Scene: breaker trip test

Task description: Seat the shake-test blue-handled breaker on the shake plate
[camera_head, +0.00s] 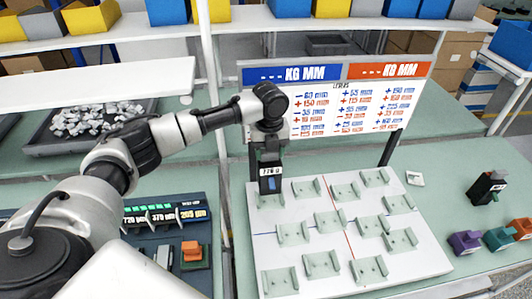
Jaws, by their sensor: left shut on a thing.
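My left gripper (268,150) points down over the back left corner of the white shake plate (320,237). It is shut on a dark breaker (264,171) with a small light label and a blue handle (271,185) on its front. The breaker is upright. A pale green cradle (265,203) shows just below and around its lower end. I cannot tell whether the breaker touches it. Several other pale green cradles on the plate, such as one at the front (369,270), are empty. My right gripper is not in view.
A sign board (345,105) stands behind the plate. On the right are another dark breaker (484,187) and purple (465,242), green (499,238) and orange (521,228) blocks. A panel with green displays (165,217) and a tray of grey pieces (95,130) lie left.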

